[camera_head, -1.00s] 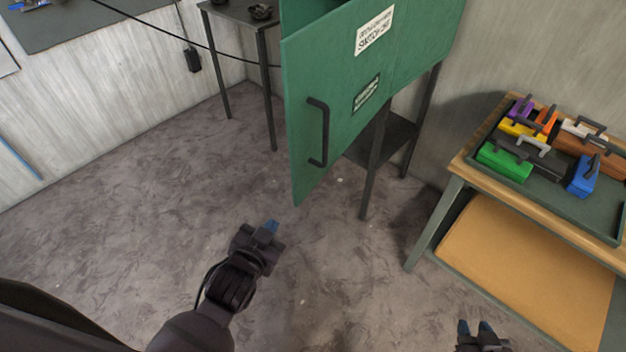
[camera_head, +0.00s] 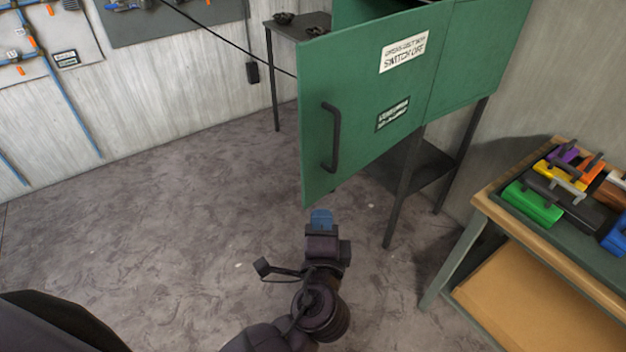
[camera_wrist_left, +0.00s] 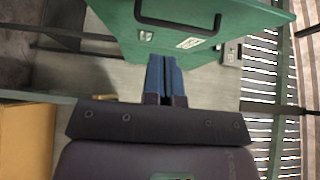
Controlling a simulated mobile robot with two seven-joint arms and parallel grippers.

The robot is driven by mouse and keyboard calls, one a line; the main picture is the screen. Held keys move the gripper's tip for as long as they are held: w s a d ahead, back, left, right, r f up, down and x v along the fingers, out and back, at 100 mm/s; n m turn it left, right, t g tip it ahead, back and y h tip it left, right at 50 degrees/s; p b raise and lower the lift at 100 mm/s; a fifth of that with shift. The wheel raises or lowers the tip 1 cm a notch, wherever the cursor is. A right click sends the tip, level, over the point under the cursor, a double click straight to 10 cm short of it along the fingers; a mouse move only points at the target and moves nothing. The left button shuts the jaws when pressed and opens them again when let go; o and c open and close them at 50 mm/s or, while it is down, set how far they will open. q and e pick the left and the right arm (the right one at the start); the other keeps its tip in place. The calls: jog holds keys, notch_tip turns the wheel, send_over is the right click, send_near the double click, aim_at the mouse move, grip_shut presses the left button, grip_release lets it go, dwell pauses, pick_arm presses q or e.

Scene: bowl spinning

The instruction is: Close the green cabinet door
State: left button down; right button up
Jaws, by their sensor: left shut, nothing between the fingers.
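The green cabinet door (camera_head: 352,112) stands open in the head view, swung out toward me from the cabinet (camera_head: 485,55). It has a dark vertical handle (camera_head: 331,137) near its free edge. My left gripper (camera_head: 321,218) is shut and empty, its blue fingertips just below the door's lower free corner in the picture. In the left wrist view the shut blue fingers (camera_wrist_left: 165,78) point toward the door (camera_wrist_left: 120,22), whose handle (camera_wrist_left: 178,28) shows near the top edge. I cannot tell whether the fingers touch the door. My right gripper is out of view.
A workbench (camera_head: 482,203) with a tray of colored blocks (camera_head: 534,203) stands at the right. A small dark table (camera_head: 290,27) is behind the door. Tools hang on the left wall. The floor (camera_head: 150,220) at left is clear.

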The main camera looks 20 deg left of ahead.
pick_arm(q)
jog(key=w, duration=0.1)
jog(key=p, duration=0.1)
send_near(308, 162)
jog(key=w+d, duration=0.2)
jog(key=w, duration=0.2)
jog(key=a, duration=0.1)
jog(key=w+a, duration=0.1)
jog(key=a, duration=0.1)
jog(key=shift+w+r+p, duration=0.1)
jog(key=shift+w+p, duration=0.25)
jog(key=shift+w+a, duration=0.25)
jog(key=shift+a, duration=0.2)
